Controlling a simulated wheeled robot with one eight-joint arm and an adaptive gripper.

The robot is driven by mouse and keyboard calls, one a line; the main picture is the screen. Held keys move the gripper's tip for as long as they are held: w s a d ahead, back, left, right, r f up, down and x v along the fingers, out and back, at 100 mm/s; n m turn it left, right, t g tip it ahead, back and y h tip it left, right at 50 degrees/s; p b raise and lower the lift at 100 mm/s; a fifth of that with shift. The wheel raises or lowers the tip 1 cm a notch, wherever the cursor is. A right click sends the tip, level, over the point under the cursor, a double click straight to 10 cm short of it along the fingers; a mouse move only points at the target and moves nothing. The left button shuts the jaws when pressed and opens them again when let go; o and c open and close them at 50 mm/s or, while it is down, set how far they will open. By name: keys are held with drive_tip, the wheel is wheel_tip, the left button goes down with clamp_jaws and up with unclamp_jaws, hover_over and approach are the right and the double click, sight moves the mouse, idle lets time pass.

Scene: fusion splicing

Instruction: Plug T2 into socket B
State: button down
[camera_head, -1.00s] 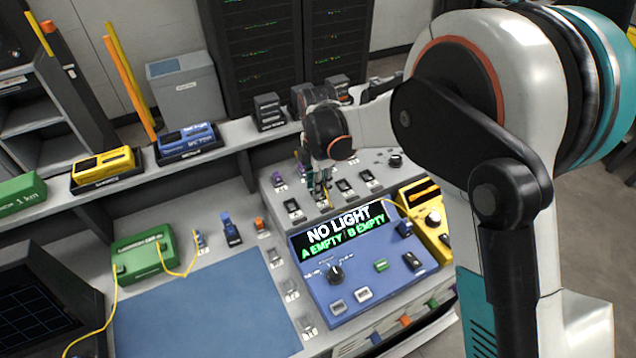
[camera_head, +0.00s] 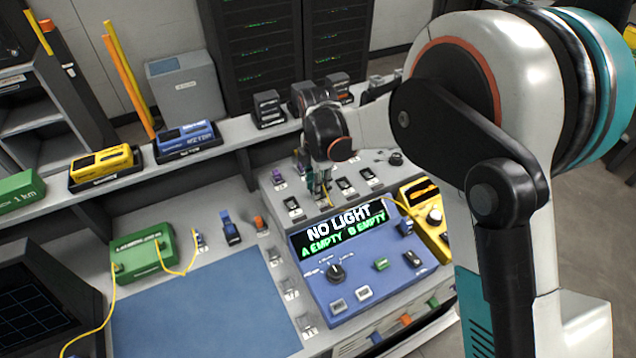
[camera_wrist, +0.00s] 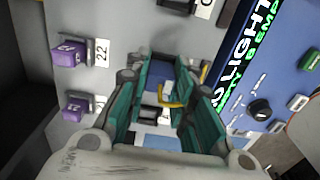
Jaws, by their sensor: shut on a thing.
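My gripper (camera_head: 319,186) is over the back of the grey sloped panel, left of centre. In the wrist view its teal-padded fingers (camera_wrist: 164,105) are closed around a small blue piece (camera_wrist: 160,74) with a yellow lead (camera_wrist: 174,99). I take this piece as plug T2, but its label is not readable and the fingers hide most of it. The display (camera_head: 345,228) on the blue tester reads "NO LIGHT", "A EMPTY", "B EMPTY". Dark sockets (camera_head: 345,186) sit in a row on the grey panel. I cannot tell which socket is B.
Two purple blocks (camera_wrist: 70,53) stand left of the gripper in the wrist view. A yellow device (camera_head: 428,213) adjoins the tester's right side. A green box (camera_head: 145,252) with a yellow lead stands left. The blue mat (camera_head: 205,305) is clear.

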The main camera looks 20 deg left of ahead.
drive_tip(key=c, duration=1.3)
unclamp_jaws()
drive_tip(key=shift+r, duration=0.1)
wheel_tip(320, 180, up, 12)
